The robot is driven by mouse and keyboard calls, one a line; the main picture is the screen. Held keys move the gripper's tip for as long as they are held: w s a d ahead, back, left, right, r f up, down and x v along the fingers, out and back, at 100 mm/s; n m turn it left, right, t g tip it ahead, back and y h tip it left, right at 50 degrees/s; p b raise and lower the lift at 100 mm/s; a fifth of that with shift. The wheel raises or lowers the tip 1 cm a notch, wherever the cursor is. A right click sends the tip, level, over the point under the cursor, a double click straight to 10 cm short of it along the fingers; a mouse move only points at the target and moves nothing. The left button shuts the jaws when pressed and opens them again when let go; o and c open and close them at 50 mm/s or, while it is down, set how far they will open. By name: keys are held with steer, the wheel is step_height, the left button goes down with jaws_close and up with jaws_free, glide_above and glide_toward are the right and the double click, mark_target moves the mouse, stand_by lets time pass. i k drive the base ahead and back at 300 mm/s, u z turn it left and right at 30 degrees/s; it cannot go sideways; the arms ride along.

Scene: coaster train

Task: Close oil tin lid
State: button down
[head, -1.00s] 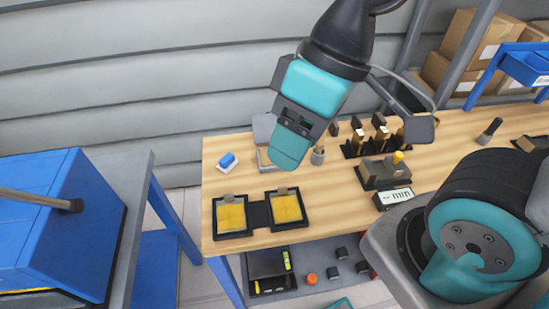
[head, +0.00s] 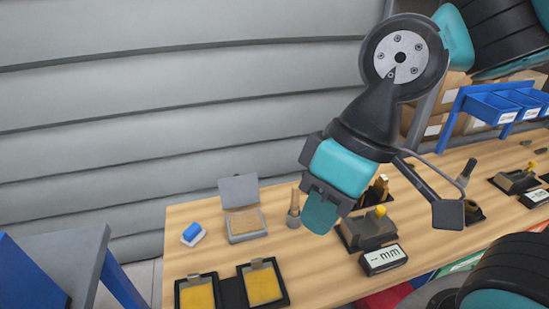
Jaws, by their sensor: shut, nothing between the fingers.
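A small grey tin (head: 247,237) stands on the wooden workbench in the head view, left of my gripper. Its flat grey lid (head: 239,190) is raised at the back edge, tilted up, so the tin is open and its tan inside shows. I take this to be the oil tin. My gripper (head: 320,215) is shut and empty, with teal fingers pointing down. In the picture it is right of the tin and apart from it. How high it is above the bench is hard to tell.
Left of the tin is a blue block on a white base (head: 193,233). A wooden-handled brush (head: 294,208) stands between tin and gripper. Two yellow-filled trays (head: 230,292) lie in front.

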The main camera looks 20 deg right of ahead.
mark_target(238, 190)
steer(key=z, duration=1.3)
steer(key=i, duration=0.75)
steer(key=u, duration=1.9)
